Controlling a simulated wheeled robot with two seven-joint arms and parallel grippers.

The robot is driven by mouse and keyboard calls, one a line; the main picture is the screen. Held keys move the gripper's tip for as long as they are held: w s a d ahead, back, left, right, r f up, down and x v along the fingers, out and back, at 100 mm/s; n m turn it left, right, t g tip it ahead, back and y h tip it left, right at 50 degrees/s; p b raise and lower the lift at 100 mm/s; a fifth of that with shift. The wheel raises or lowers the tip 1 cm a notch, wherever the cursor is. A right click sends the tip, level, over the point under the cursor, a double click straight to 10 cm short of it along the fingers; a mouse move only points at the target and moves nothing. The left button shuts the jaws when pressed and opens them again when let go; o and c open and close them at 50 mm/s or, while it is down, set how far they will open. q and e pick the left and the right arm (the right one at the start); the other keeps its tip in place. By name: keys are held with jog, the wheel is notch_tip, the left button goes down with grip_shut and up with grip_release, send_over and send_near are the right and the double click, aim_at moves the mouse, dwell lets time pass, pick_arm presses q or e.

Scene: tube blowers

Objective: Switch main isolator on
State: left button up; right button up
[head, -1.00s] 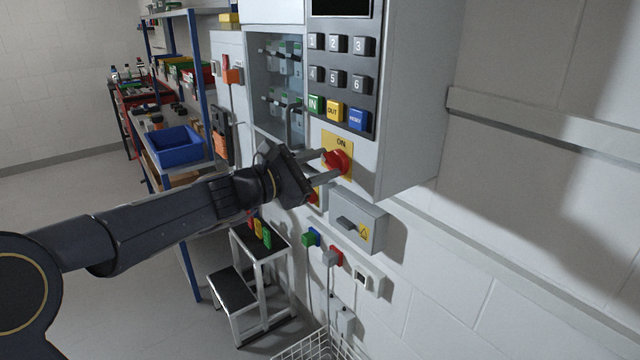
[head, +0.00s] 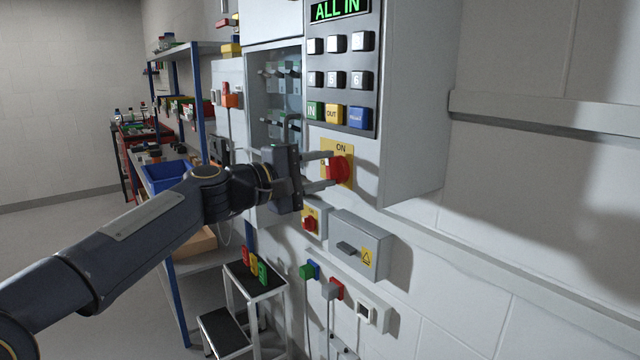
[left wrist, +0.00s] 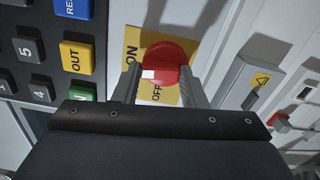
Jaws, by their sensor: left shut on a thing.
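The main isolator is a red rotary knob (head: 337,170) on a yellow plate (head: 346,150) marked ON, low on the grey control cabinet. In the left wrist view the red knob (left wrist: 167,64) sits between my fingers, with ON and OFF lettering on the plate (left wrist: 131,62) and a white mark on the knob. My left gripper (head: 334,170) is shut on the knob, one finger on each side. The display (head: 340,9) above the keypad is lit and reads ALL IN in green. My right gripper is not in view.
The keypad (head: 343,80) with IN, OUT and blue buttons is just above. Below are a smaller red switch (head: 310,222) and a grey box (head: 358,244) with a lever. A step stool (head: 245,300) and shelving (head: 172,110) stand left.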

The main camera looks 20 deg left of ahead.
pick_arm(q)
jog(key=shift+f+m+b, duration=0.15)
jog(key=shift+m+b, duration=0.35)
jog(key=shift+m, duration=0.3)
jog(key=o, duration=1)
jog(key=b+v, duration=0.1)
jog(key=v, duration=0.6)
jog(key=shift+s+a, duration=0.2)
jog(key=shift+s, duration=0.15)
